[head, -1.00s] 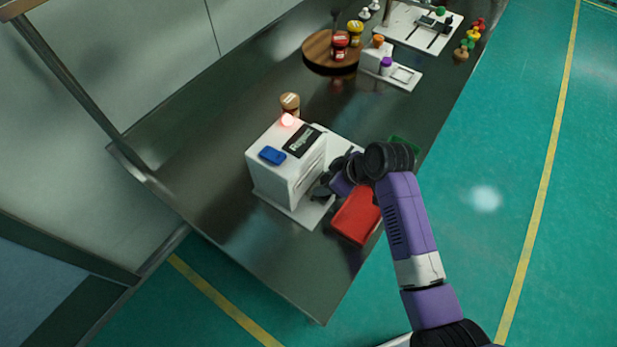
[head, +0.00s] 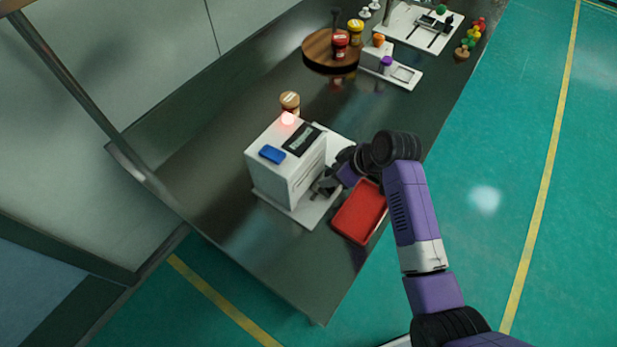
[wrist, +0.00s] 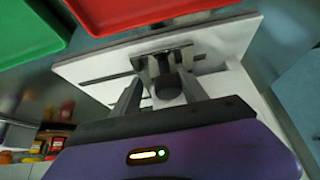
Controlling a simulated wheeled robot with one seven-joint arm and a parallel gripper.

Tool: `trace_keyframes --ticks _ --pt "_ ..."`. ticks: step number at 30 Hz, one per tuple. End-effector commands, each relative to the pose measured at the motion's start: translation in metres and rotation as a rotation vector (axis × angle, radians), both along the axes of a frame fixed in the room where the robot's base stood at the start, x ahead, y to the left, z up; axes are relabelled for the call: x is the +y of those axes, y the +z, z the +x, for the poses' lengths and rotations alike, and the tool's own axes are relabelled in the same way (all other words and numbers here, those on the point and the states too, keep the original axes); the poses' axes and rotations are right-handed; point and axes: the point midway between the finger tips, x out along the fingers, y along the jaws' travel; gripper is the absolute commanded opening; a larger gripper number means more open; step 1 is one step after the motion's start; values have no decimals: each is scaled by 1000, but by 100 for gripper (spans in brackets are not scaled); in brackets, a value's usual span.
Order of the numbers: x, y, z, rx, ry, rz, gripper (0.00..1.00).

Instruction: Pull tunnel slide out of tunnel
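The tunnel (head: 290,170) is a white box with a narrow upright slot in its right face, standing on a white base plate. It also shows in the wrist view as a white block (wrist: 250,90). My gripper (head: 325,184) is low at the slot side of the tunnel. In the wrist view its two fingers (wrist: 166,70) stand on either side of a dark round knob (wrist: 168,86), apparently the tunnel slide's handle, with a thin gap at the left finger. The rest of the slide is hidden by the gripper and the tunnel.
A red tray (head: 360,212) lies right of the tunnel, near the table edge; a green tray (wrist: 28,32) lies beside it. A blue item (head: 272,155) and a black panel (head: 302,140) are on the tunnel's top. A brown-lidded jar (head: 290,102) stands behind. The front table is clear.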

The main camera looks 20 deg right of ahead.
Motion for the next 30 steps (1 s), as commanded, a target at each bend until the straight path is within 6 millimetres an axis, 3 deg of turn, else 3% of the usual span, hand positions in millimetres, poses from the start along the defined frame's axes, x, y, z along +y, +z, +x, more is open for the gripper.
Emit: trace_keyframes --ticks 30 --pt "-45 0 33 -2 -1 1 51"
